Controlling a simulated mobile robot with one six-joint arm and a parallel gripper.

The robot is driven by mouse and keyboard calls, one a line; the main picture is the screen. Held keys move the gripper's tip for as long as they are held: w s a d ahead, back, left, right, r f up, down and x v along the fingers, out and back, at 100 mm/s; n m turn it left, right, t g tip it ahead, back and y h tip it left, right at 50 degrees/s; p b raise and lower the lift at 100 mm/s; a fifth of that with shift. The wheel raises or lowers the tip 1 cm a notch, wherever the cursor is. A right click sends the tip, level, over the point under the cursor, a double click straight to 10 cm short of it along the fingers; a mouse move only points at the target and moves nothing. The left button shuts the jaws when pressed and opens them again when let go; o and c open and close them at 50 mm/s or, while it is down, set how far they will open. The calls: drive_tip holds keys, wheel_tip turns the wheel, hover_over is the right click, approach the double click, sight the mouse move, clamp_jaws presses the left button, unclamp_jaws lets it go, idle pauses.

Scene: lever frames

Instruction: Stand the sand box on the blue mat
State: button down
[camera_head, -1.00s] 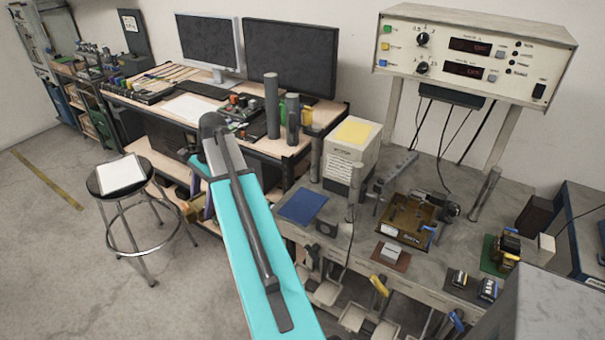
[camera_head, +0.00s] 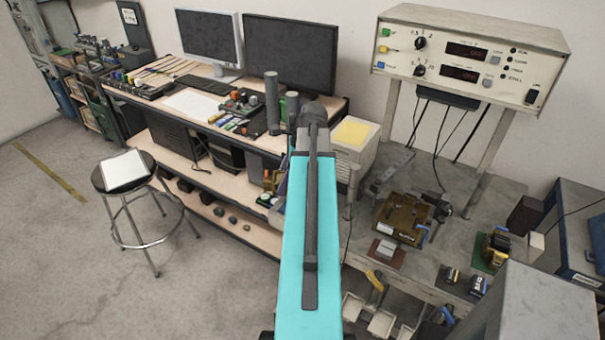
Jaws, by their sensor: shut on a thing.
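My cyan arm (camera_head: 312,215) reaches up the middle of the picture, and its dark end joint (camera_head: 313,110) is over the left end of the grey workbench. My gripper is hidden behind this arm, so its jaws and anything in them cannot be seen. The blue mat does not show now; the arm covers the part of the bench where it lay in the earlier picture. I cannot pick out the sand box in this view.
A pale box with a yellow top (camera_head: 355,140) stands at the workbench's back left. A brown fixture (camera_head: 402,220), a small pale block on a brown mat (camera_head: 387,248) and a green mat (camera_head: 478,250) lie further right. A stool (camera_head: 125,185) stands left.

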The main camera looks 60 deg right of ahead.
drive_tip(key=s+d, duration=0.1)
drive_tip(key=s+d+m, duration=0.1)
drive_tip(key=s, duration=0.1)
drive_tip(key=s+d+r+m+p, duration=0.1)
drive_tip(key=s, duration=0.1)
drive_tip(key=shift+s+d+r+t+h, duration=0.1)
drive_tip(key=shift+s+t+h, duration=0.1)
drive_tip(key=shift+t+h, duration=0.1)
drive_tip(key=shift+f, duration=0.25)
drive_tip(key=shift+f+b, duration=2.95)
drive_tip(key=shift+f, duration=0.25)
drive_tip(key=shift+f, duration=0.5)
